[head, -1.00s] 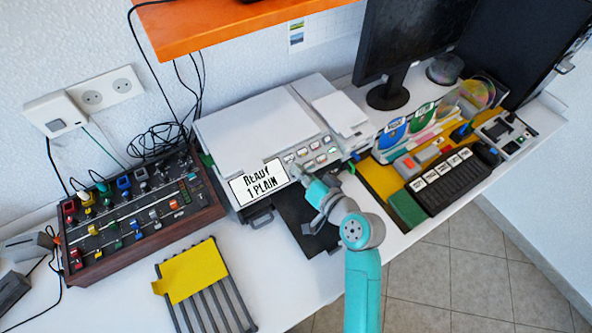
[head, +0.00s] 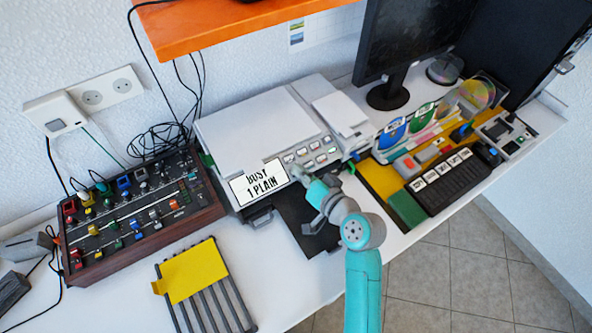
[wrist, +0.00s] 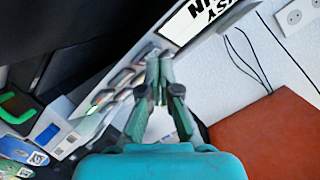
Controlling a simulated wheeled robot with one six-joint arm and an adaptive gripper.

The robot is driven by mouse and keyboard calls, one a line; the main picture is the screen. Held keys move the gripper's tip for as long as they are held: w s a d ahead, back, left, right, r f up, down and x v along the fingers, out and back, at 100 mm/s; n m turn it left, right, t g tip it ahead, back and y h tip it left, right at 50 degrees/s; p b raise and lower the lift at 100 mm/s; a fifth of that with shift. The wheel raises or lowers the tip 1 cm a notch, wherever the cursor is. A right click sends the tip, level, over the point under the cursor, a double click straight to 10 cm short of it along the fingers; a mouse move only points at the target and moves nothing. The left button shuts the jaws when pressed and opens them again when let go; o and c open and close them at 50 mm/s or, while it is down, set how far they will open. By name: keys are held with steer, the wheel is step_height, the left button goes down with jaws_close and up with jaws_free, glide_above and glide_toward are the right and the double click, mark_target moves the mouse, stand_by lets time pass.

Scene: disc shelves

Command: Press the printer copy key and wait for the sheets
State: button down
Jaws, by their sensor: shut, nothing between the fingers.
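The white printer (head: 260,122) stands on the desk against the wall. Its front display (head: 258,182) reads "BUSY 1 PLAIN". A row of keys (head: 310,152) lies on the panel to the right of the display. My gripper (head: 300,174) is shut and empty, with its tips at the panel just right of the display. In the wrist view my gripper (wrist: 158,60) has its fingertips together at the panel, beside the keys (wrist: 118,82) and the display (wrist: 205,15). The fingers hide the spot under them. The black tray (head: 305,225) below the printer shows no sheet.
A mixer-like console (head: 140,215) stands left of the printer. A rack with a yellow sheet (head: 192,270) lies in front. An orange shelf (head: 230,30) overhangs the back. A monitor (head: 415,40) and a black keypad (head: 455,182) stand to the right.

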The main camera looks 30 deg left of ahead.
steer(key=shift+s+d+r, duration=0.1)
steer(key=shift+d+r, duration=0.1)
steer(key=shift+r, duration=0.2)
